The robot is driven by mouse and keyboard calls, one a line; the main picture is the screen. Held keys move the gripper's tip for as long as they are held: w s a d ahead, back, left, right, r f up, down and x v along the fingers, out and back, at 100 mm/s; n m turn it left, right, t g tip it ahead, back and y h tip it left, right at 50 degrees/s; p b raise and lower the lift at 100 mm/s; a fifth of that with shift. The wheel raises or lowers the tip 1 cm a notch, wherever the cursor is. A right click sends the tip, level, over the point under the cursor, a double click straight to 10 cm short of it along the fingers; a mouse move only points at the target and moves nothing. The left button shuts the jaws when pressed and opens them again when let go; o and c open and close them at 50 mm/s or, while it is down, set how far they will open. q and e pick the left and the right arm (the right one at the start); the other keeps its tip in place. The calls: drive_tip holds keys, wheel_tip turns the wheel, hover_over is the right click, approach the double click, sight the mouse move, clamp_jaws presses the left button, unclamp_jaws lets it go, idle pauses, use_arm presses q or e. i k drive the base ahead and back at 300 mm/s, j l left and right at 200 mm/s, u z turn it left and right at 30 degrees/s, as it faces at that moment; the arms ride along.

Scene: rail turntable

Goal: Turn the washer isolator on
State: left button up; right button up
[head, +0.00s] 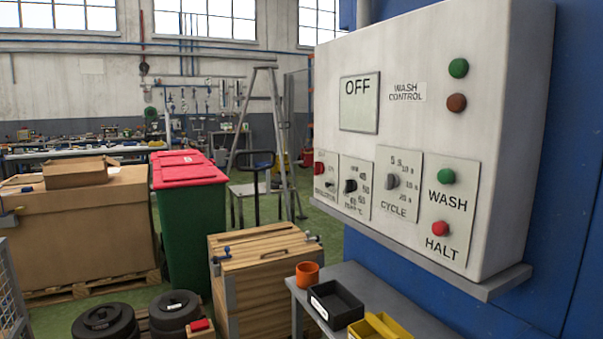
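The white wash control panel (425,130) is on the blue wall at the right. Its display (359,103) reads OFF. The isolator plate (326,180) is the leftmost of the lower row, with a red part at its upper left and a small dark knob (331,184). The exact knob position is too small to tell. To its right are the temperature knob (350,186), the cycle knob (392,181), the green WASH button (446,176) and the red HALT button (440,228). A green lamp (458,68) and a brown-red lamp (457,102) sit at the upper right. Neither gripper shows.
A ledge (500,284) runs under the panel. Below is a grey bench (385,296) with an orange cup (307,274), a black bin (335,304) and a yellow bin (378,329). A wooden crate (262,262) stands left of it. The space before the panel is clear.

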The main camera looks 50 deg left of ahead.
sight(318, 167)
drive_tip(key=u, duration=1.55)
drive_tip(key=i+j+z, duration=0.1)
drive_tip(key=z, duration=0.25)
drive_tip(key=i+j+z, duration=0.15)
drive_tip(key=z, duration=0.25)
drive_tip(key=i+j+z, duration=0.35)
drive_tip(key=j, duration=0.4)
drive_tip(key=i+j, duration=0.2)
drive_tip(key=j, duration=0.15)
drive_tip(key=i+j+z, duration=0.1)
drive_tip(key=j, duration=0.3)
drive_tip(key=i+j, duration=0.45)
drive_tip(key=j, duration=0.3)
drive_tip(key=z, duration=0.05)
